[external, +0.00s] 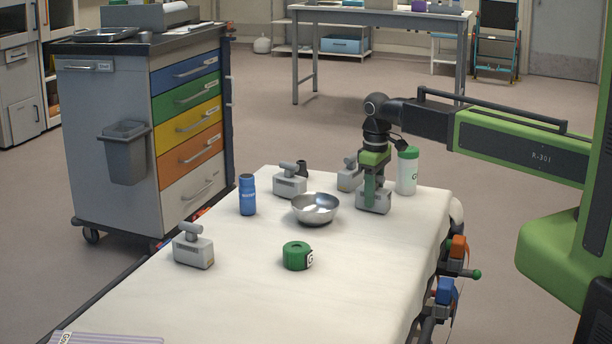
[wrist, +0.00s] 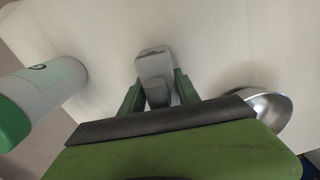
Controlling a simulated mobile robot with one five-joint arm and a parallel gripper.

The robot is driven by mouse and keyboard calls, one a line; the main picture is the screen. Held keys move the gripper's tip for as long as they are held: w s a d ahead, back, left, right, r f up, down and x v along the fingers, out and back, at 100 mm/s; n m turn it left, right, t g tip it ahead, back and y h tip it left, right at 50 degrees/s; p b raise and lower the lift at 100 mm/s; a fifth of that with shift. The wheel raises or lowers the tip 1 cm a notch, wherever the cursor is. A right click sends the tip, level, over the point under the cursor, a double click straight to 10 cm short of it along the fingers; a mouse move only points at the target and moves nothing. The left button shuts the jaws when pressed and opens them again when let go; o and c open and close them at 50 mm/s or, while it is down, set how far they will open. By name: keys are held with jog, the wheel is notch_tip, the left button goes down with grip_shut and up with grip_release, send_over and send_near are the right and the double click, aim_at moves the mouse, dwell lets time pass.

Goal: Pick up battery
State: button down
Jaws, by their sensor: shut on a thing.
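The battery (external: 374,204) is a grey block with a handle on top, at the far right of the white-sheeted stretcher. My gripper (external: 373,189) points straight down over it and is shut on its upper part; the green fingers hide the handle. In the wrist view the battery (wrist: 155,65) sits between the two green fingers of my gripper (wrist: 157,88). It appears to be on or very near the sheet; I cannot tell whether any gap is under it. Several like grey blocks stand on the stretcher: one just behind (external: 349,178), one further left (external: 289,184), one at front left (external: 193,249).
A white bottle with a green cap (external: 407,172) stands close to the right of my gripper. A steel bowl (external: 315,209) is close on the left. A blue bottle (external: 248,196) and green tape roll (external: 296,256) stand further off. The stretcher's front right (external: 375,285) is clear.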

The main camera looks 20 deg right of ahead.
notch_tip(320, 180, up, 10)
jog(key=p, duration=1)
jog(key=shift+r, duration=0.15)
